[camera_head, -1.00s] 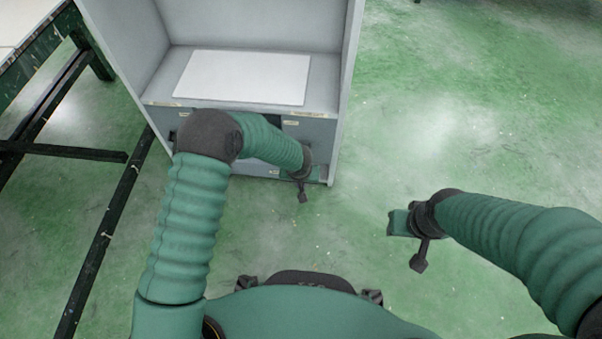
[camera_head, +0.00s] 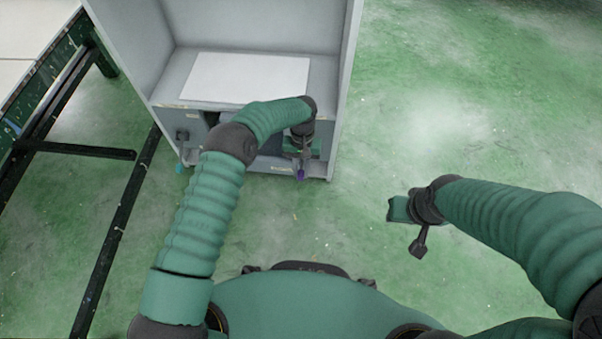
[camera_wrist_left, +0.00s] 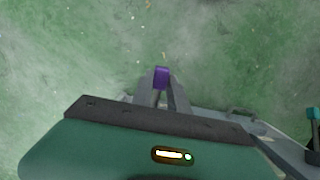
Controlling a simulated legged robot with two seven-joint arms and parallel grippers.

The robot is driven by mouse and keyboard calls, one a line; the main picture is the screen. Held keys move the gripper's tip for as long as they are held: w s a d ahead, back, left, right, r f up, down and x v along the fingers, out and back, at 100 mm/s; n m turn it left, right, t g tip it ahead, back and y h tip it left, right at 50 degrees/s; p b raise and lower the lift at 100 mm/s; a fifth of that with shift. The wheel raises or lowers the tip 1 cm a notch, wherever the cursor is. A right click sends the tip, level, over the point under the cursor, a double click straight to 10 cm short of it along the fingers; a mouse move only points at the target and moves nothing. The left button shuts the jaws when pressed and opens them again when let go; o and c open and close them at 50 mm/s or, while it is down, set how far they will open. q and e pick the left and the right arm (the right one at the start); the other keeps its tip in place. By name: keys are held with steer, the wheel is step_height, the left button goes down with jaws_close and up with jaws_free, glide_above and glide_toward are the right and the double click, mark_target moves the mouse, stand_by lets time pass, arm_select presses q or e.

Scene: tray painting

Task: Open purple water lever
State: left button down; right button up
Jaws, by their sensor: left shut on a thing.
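The purple lever (camera_head: 300,174) shows at the lower right front of the grey cabinet. In the left wrist view the purple lever (camera_wrist_left: 162,77) sits between the tips of my left gripper (camera_wrist_left: 161,88), which is shut on it. In the head view my left gripper (camera_head: 301,160) points down at the cabinet front, and its fingers are partly hidden by my wrist. My right gripper (camera_head: 398,210) is over the open floor to the right, away from the cabinet; its fingers are too unclear to tell open from shut.
The grey cabinet (camera_head: 340,100) has a white sheet (camera_head: 245,78) on its shelf. A teal lever (camera_head: 179,168) is at its lower left, and it also shows in the left wrist view (camera_wrist_left: 312,114). A dark metal frame (camera_head: 80,150) stands at left. The floor at right is clear.

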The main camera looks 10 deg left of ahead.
arm_select(q)
steer(key=shift+w+r, duration=0.1)
steer(key=shift+w, duration=0.05)
arm_select(e)
steer(key=shift+f, duration=0.15)
arm_select(q)
steer(key=c, duration=1.3)
jaws_free()
steer(key=shift+d, duration=0.1)
steer(key=shift+r, duration=0.4)
steer(key=p+v, duration=0.6)
steer(key=v, duration=1)
steer(key=shift+w+f+p, duration=0.1)
steer(key=shift+p, duration=0.2)
arm_select(e)
steer(key=w+v, duration=0.1)
steer(key=v, duration=0.5)
steer(key=shift+w+r, duration=0.2)
steer(key=shift+r, duration=0.2)
steer(key=shift+c, duration=0.3)
